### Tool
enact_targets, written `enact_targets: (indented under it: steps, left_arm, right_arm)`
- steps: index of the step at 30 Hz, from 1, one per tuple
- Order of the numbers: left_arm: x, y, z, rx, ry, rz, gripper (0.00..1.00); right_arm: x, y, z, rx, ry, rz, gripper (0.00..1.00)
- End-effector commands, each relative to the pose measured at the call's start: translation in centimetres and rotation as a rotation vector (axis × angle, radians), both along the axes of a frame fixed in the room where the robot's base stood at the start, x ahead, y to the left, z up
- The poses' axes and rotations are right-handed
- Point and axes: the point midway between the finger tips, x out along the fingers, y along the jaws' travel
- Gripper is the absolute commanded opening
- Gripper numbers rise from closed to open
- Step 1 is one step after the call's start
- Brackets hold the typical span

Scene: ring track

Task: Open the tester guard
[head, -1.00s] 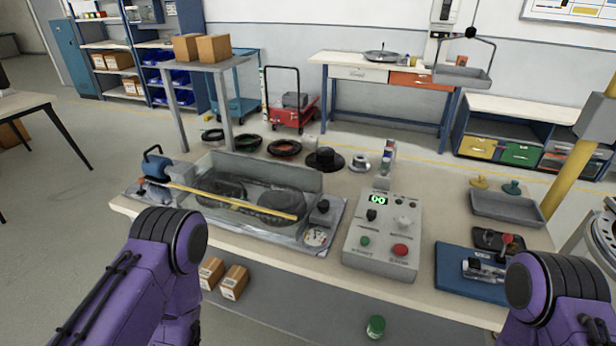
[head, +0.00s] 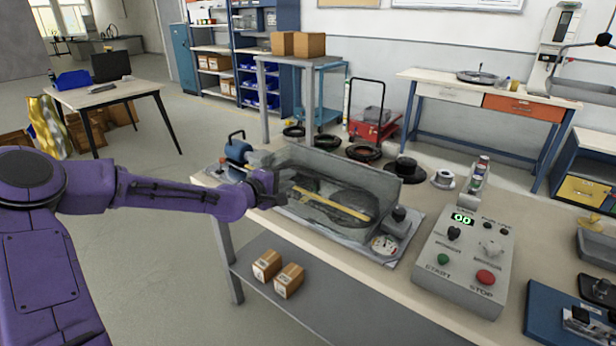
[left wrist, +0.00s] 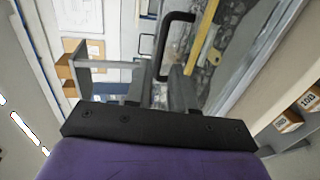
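The tester (head: 375,186) stands on the bench with a clear guard over its bed, which looks lowered. A yellow bar (head: 335,204) runs along the guard. My left gripper (head: 282,186) is at the guard's left front end. In the left wrist view, the fingers of my left gripper (left wrist: 160,88) are apart. A black bar handle (left wrist: 162,42) lies ahead of them, its near end showing between the fingertips; I see no grip on it. The yellow bar (left wrist: 203,47) shows just to its right. My right gripper is not in view.
A control box (head: 465,258) with green and red buttons stands right of the tester. A blue motor (head: 237,150) is at its left end. A raised stand (head: 300,58) with cardboard boxes is behind. Black rings (head: 363,151) lie along the back. Two small boxes (head: 288,281) sit on the lower shelf.

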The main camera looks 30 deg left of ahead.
Motion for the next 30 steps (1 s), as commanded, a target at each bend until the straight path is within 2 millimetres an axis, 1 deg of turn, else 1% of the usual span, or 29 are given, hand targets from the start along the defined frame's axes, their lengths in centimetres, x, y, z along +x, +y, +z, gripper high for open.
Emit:
enact_targets:
  steps: [2,9,12,15,19,26,27,28,30]
  left_arm:
    - [1.1,-0.1,-0.6,0.001,0.006,0.0,0.23]
    - [5.8,-0.5,-1.4,0.004,0.006,0.001,0.23]
    - [7.4,-0.6,-1.7,0.003,0.004,0.0,0.23]
    - [8.5,-0.7,-1.8,0.003,0.003,0.0,0.23]
    - [9.2,-0.8,-1.9,0.0,0.002,0.0,0.23]
    - [9.2,-0.9,-1.9,0.0,0.002,0.0,0.23]
    - [9.2,-0.9,-1.9,0.0,0.002,0.0,0.1]
    - [9.2,-0.9,-1.9,0.0,0.002,0.0,0.0]
    - [9.2,-0.9,-1.9,0.0,0.002,0.0,0.0]
  right_arm:
    - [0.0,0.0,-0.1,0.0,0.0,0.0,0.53]
    - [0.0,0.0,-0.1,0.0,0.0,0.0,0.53]
    - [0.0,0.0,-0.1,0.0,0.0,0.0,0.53]
    - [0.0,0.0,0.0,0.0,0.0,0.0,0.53]
    - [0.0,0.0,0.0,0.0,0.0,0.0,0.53]
    - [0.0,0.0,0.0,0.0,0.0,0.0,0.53]
    - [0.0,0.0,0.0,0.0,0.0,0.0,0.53]
    - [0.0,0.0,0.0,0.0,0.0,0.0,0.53]
    - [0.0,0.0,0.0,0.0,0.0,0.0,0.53]
